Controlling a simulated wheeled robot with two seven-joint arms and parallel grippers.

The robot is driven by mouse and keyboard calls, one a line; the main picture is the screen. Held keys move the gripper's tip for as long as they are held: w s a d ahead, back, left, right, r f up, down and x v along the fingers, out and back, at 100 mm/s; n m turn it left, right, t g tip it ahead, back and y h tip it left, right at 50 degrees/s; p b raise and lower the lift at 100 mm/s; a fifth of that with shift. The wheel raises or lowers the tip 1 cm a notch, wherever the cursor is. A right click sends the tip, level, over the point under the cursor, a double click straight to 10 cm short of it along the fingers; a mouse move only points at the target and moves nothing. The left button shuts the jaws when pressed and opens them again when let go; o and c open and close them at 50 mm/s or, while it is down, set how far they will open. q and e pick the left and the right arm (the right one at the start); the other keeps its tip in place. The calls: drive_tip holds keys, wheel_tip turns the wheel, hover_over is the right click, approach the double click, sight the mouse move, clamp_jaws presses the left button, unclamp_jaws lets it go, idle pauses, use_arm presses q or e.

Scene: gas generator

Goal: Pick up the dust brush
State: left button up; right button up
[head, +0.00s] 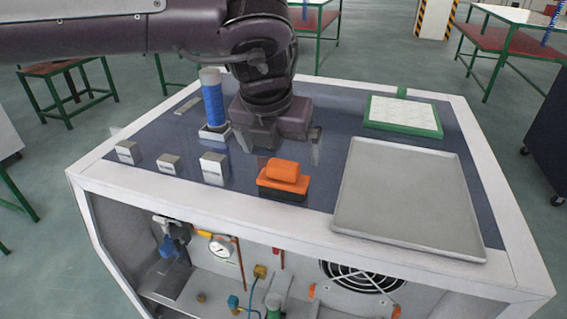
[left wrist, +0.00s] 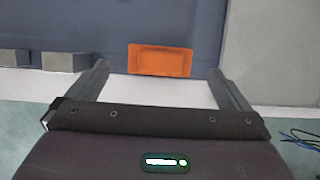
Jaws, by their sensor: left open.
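The dust brush (head: 284,179) is an orange block with a raised orange grip and a dark lower part. It rests on the dark top of the generator cabinet, near the front edge. In the left wrist view the dust brush (left wrist: 160,61) shows as an orange rectangle, roughly centred between the fingers and beyond their tips. My left gripper (head: 282,150) is open and empty, pointing down just behind the brush and apart from it. Its two fingers (left wrist: 160,72) frame the brush in the wrist view. My right gripper is not in view.
A flat grey tray (head: 410,205) lies to the right of the brush. Small grey blocks (head: 214,168) stand to its left. A blue cylinder (head: 212,105) stands upright behind them, close to my gripper. A green-framed white pad (head: 402,114) lies at the back right.

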sight(283, 163)
use_arm(q)
drive_tip(key=x, duration=0.1)
drive_tip(key=p+x, duration=0.1)
drive_tip(key=shift+s+f, duration=0.1)
drive_tip(key=shift+f, duration=0.25)
drive_tip(key=p+x, duration=0.2)
drive_tip(key=x, duration=0.2)
drive_tip(key=shift+d+f, duration=0.1)
drive_tip(key=shift+f, duration=0.2)
drive_tip(key=c, duration=0.8)
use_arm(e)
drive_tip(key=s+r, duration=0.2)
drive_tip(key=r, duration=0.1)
